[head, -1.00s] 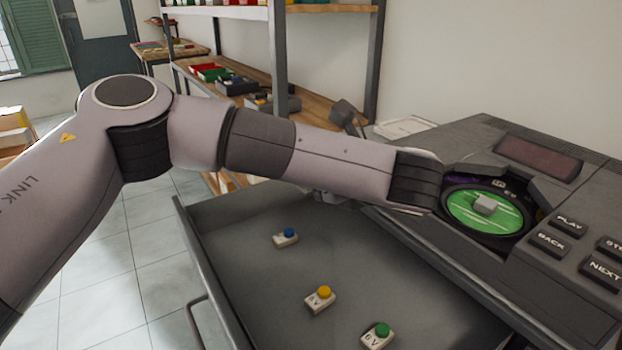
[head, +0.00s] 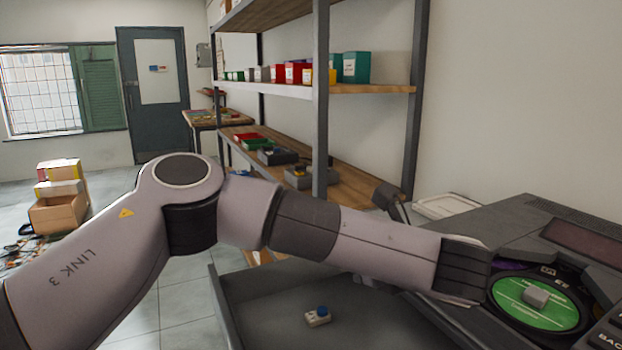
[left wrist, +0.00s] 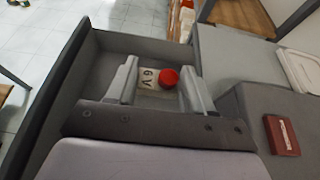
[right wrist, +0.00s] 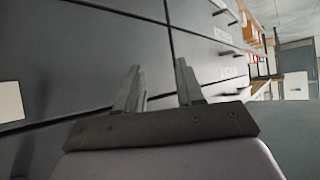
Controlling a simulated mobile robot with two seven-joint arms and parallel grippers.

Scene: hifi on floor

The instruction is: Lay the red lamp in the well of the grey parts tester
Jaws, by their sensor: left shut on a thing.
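The red lamp (left wrist: 168,78) has a round red cap and a pale base marked "6V". In the left wrist view it sits between the fingers of my left gripper (left wrist: 157,87), which is shut on its base. The grey drawer lies behind it. In the head view my arm hides this gripper and lamp. My right gripper (right wrist: 158,92) has its fingers apart with nothing between them, in front of dark panels. A small grey unit (head: 302,179) on the wooden shelf may be the parts tester. I cannot make out its well.
A large grey player (head: 585,222) with a green disc (head: 515,292) stands at right. The shelf rack (head: 320,100) also carries a dark box (head: 278,156) and a red-green tray (head: 250,138). Boxes (head: 58,210) stand far left.

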